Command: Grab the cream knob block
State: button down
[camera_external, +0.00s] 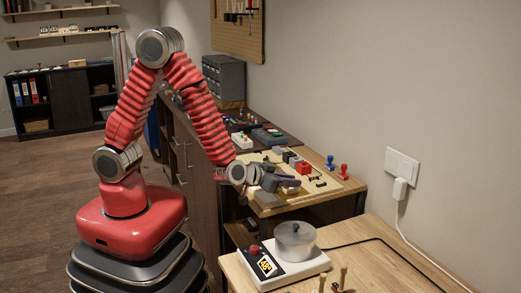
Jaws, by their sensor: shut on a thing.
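My gripper (289,184) is low over the front of the wooden workbench, its dark fingers pointing right. It is shut on a small cream piece (291,190), which looks like the cream knob block. The fingers hide most of it, and I cannot tell whether it touches the surface below.
Grey, black and red blocks (304,168) lie just behind the gripper on the bench. A blue knob (330,162) and a red knob (344,171) stand at the right edge.

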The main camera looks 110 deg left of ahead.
jog(key=shift+r, duration=0.1)
notch_tip(320, 180, up, 10)
dwell(0.6)
